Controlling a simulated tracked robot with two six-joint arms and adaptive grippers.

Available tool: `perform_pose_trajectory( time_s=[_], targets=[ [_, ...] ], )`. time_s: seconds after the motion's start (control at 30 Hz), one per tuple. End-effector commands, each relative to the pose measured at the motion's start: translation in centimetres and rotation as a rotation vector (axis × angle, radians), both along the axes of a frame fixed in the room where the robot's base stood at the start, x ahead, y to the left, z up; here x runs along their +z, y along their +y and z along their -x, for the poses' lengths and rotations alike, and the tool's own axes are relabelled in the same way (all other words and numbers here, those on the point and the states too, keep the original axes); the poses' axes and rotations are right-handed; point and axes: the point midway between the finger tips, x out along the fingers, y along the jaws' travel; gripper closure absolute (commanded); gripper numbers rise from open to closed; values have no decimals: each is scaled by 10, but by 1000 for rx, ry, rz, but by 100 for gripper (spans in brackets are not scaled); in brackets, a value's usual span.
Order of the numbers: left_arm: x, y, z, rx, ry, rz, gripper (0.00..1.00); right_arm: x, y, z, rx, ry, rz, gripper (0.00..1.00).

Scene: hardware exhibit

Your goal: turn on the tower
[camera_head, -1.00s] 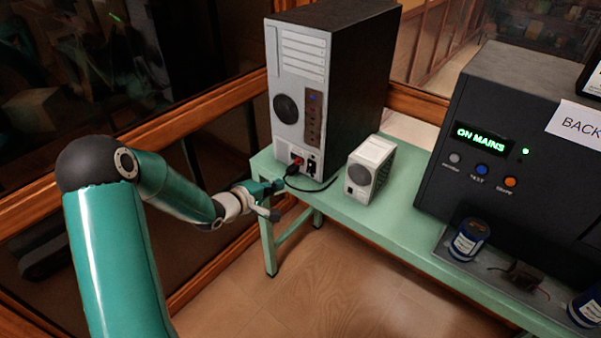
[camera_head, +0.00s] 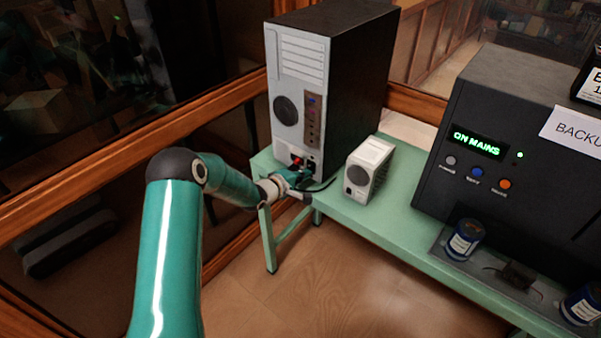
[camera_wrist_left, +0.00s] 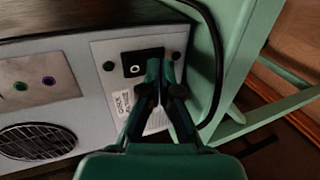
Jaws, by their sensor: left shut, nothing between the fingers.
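The tower (camera_head: 298,72), a computer case with a light rear panel and dark sides, stands upright at the left end of the green bench. In the left wrist view its rear panel (camera_wrist_left: 107,62) shows a black rocker switch (camera_wrist_left: 134,66) marked with a white circle. My left gripper (camera_wrist_left: 164,72) is shut and empty, its fingertips right beside the switch; I cannot tell whether they touch it. In the head view the left gripper (camera_head: 300,177) is at the lower rear of the tower and hides the switch. My right gripper is not in view.
A small white box (camera_head: 369,168) stands right of the tower on the green bench (camera_head: 400,224). A large dark unit (camera_head: 500,140) reads "ON MAINS". A black cable (camera_wrist_left: 214,50) runs beside the panel. Wooden rails (camera_head: 130,145) border the left.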

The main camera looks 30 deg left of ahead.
Motion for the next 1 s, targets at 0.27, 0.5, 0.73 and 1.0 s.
perform_pose_trajectory(
  time_s=[0.27,0.5,0.73,1.0],
  targets=[
    [-2,-2,-1,-3,-5,0,100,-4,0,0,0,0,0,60],
    [-1,-5,-5,-7,-20,2,100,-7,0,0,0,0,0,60],
    [3,-5,-5,-9,-20,2,100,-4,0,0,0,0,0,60],
    [15,-7,-6,-12,-20,2,100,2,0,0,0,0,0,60]
  ],
)
